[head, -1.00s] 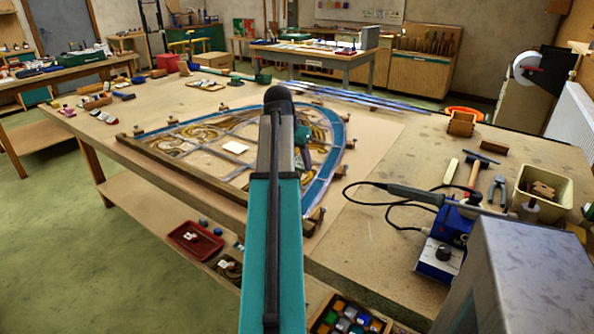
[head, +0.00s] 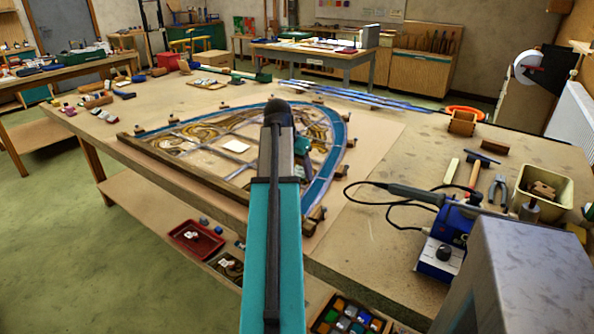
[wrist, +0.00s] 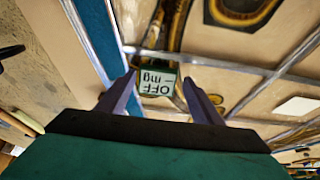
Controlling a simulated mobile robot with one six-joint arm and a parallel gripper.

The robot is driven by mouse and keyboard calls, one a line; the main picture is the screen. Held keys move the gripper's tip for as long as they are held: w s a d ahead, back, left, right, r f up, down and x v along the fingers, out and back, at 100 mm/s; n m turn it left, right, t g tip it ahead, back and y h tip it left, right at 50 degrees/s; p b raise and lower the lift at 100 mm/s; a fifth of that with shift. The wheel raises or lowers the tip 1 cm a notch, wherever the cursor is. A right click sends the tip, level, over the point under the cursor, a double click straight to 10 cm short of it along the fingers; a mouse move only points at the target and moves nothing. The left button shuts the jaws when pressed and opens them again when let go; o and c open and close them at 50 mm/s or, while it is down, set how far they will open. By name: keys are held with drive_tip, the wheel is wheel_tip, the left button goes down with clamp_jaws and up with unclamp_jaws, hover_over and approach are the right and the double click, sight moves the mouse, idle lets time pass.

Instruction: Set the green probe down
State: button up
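The green probe (head: 302,146) shows beside the end of my arm in the head view, over the leaded panel (head: 235,146). In the wrist view the probe's pale display (wrist: 158,80) reads "OFF" upside down, with a dark green edge. My gripper (wrist: 160,78) has its two fingers on either side of the probe, near their tips, and appears shut on it. The arm hides part of the probe in the head view. I cannot tell whether the probe's lower end touches the panel.
Wooden strips and blocks edge the panel. A blue soldering station (head: 448,240) with a cabled iron stands at right, by a cream bin (head: 541,190). Metal strips (head: 355,95) lie behind the panel.

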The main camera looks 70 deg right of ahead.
drive_tip(key=shift+s+r, duration=0.15)
drive_tip(key=shift+s, duration=0.15)
drive_tip(key=shift+a+r, duration=0.25)
drive_tip(key=shift+r, duration=0.3)
drive_tip(key=v, duration=1)
drive_tip(key=shift+w+r, duration=0.2)
drive_tip(key=shift+r, duration=0.2)
drive_tip(key=shift+a, duration=0.15)
